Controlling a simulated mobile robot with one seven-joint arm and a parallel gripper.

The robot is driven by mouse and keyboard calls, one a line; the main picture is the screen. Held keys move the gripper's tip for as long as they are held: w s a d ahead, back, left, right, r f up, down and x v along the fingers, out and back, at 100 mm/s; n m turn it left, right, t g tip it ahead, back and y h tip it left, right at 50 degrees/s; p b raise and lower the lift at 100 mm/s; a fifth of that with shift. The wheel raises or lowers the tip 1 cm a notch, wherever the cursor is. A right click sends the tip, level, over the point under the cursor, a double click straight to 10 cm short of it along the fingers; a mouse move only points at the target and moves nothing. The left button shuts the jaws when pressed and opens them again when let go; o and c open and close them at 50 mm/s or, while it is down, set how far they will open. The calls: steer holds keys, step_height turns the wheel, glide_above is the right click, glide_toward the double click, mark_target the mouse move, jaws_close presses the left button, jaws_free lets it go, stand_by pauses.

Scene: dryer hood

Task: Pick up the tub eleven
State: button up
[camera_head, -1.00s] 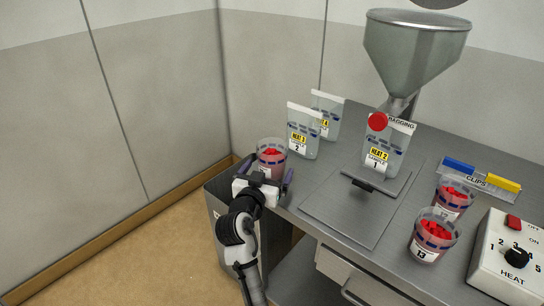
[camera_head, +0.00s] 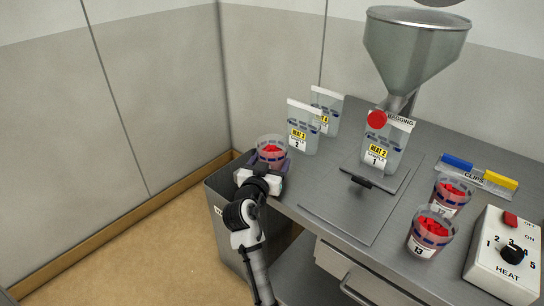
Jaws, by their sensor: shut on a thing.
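A clear tub with red contents (camera_head: 271,147) is at the left end of the steel bench. I take it for tub eleven, but its label is hidden. My gripper (camera_head: 271,164) is shut on this tub from the front. My wrist hides the tub's lower part, so I cannot tell whether it touches the bench. Tub 13 (camera_head: 430,235) and another tub with red contents (camera_head: 451,196), its number partly hidden, stand at the right side of the bench.
Pouches marked 2 (camera_head: 303,130) and 4 (camera_head: 326,110) stand behind the tub. Pouch 1 (camera_head: 383,145) is under the hopper (camera_head: 412,50). A clip rack (camera_head: 480,176) and heat box (camera_head: 505,257) are at right. A grey bin (camera_head: 225,205) stands below left.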

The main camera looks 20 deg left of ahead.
step_height(320, 180, up, 20)
steer(key=b, duration=0.2)
stand_by(0.4)
